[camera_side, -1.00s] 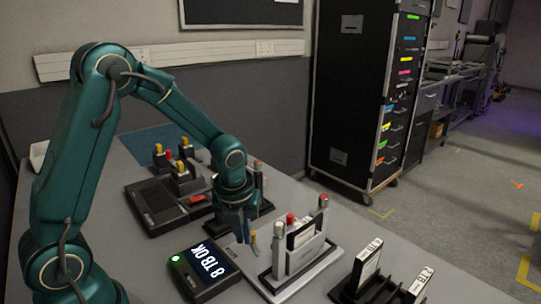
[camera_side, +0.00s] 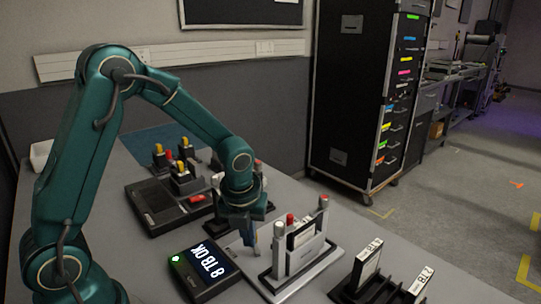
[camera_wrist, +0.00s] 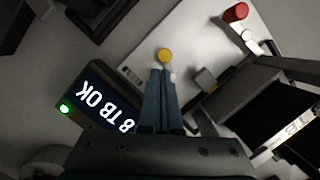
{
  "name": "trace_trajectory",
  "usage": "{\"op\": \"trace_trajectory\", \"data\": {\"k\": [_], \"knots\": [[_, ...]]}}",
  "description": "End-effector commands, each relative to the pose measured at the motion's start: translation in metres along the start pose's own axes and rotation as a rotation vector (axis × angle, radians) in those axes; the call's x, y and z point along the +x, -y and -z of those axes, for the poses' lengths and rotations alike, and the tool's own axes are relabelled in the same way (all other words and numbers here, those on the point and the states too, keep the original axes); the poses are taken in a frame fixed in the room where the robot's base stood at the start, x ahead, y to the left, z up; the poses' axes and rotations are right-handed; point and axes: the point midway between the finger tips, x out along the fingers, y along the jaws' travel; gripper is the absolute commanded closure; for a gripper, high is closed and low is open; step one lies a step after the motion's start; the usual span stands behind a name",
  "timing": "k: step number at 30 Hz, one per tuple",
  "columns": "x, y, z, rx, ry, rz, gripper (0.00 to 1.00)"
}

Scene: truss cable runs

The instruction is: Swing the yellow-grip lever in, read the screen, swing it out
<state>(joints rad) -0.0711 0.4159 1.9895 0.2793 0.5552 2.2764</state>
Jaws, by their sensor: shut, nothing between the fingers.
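The yellow grip (camera_wrist: 165,55) shows in the wrist view just beyond my fingertips, over a pale base plate. My gripper (camera_wrist: 164,74) is shut with nothing between its fingers, its tips at or very near that grip; I cannot tell if they touch. In the side view my gripper (camera_side: 250,248) hides the yellow grip, beside the grey dock (camera_side: 304,258). The screen (camera_side: 210,259) reads "8 TB OK" with a green light; it also shows in the wrist view (camera_wrist: 103,102). A labelled cartridge (camera_side: 303,236) stands in the dock.
The dock carries a red-topped post (camera_side: 291,219) and pale-topped posts. A black rack (camera_side: 385,283) with labelled cartridges stands at front right. A dark unit (camera_side: 160,203) with yellow-topped and red-topped posts lies at back left. Bare table shows between them.

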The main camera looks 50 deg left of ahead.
Motion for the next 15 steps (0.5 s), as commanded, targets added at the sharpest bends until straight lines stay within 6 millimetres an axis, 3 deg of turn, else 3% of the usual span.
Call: {"op": "trace_trajectory", "data": {"k": [8,15], "knots": [[-0.007,-0.001,-0.001,0.0,0.002,0.001,1.0],[-0.044,-0.005,-0.003,-0.002,0.006,0.004,1.0]]}}
